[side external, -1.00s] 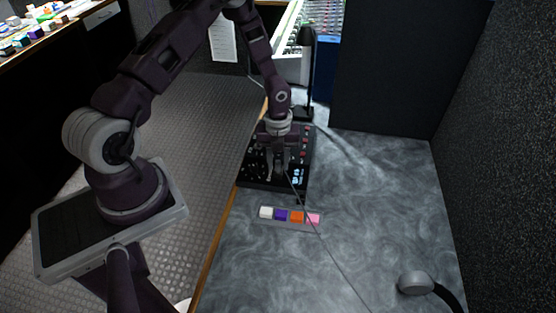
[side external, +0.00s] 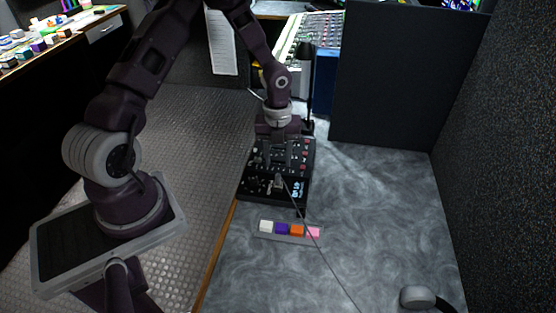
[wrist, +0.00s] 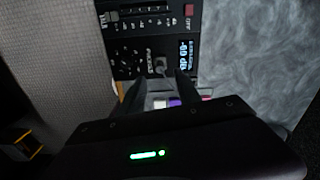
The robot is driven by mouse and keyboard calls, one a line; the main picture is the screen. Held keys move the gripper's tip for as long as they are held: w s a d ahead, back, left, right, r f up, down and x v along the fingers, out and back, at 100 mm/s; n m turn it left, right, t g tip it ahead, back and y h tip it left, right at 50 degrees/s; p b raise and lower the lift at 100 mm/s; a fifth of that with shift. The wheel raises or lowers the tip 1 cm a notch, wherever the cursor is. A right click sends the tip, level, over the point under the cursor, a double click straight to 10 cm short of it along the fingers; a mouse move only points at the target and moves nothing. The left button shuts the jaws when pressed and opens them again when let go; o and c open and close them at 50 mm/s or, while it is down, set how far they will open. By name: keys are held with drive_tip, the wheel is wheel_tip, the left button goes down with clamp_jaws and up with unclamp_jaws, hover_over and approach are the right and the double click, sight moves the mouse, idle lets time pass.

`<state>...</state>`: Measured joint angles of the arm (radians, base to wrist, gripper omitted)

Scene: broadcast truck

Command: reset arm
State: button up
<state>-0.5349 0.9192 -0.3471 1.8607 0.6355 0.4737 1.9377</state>
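My gripper (side external: 279,146) hangs above the black control panel (side external: 262,191) on the desk. In the wrist view my gripper (wrist: 161,82) has its two dark fingers apart, with nothing between them. A grey plug (side external: 279,183) with a thin cable stands on the panel, below and apart from the fingers. The plug also shows in the wrist view (wrist: 160,65), just beyond the fingertips. The panel (wrist: 127,58) there shows knobs, a slider and a lit display.
A grey tray (side external: 262,235) with white, purple, orange and pink blocks lies in front of the panel. A dark lamp (side external: 308,85) and a blue binder (side external: 325,80) stand behind it. A grey round-headed device (side external: 417,297) lies front right.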

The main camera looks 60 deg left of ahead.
drive_tip(key=s+d+r+n+t+y, duration=0.1)
drive_tip(key=s+d+r+n, duration=0.15)
drive_tip(key=r+n, duration=0.6)
drive_tip(key=s+d+r+n+t+y, duration=0.1)
drive_tip(key=s+r+n, duration=0.25)
drive_tip(key=r, duration=0.95)
drive_tip(key=s+d+r+n+t, duration=0.1)
drive_tip(key=s+d+r+n, duration=0.1)
drive_tip(key=s+n, duration=0.2)
drive_tip(key=s+d+r+n+t+h, duration=0.1)
drive_tip(key=s+d+r+n, duration=0.2)
drive_tip(key=s, duration=0.3)
drive_tip(key=s+d+r+n+t+h, duration=0.1)
drive_tip(key=s+d+r+n, duration=0.2)
drive_tip(key=s+n, duration=0.3)
drive_tip(key=shift+d+r+t, duration=0.15)
drive_tip(key=shift+d+t, duration=0.1)
drive_tip(key=shift+t, duration=0.05)
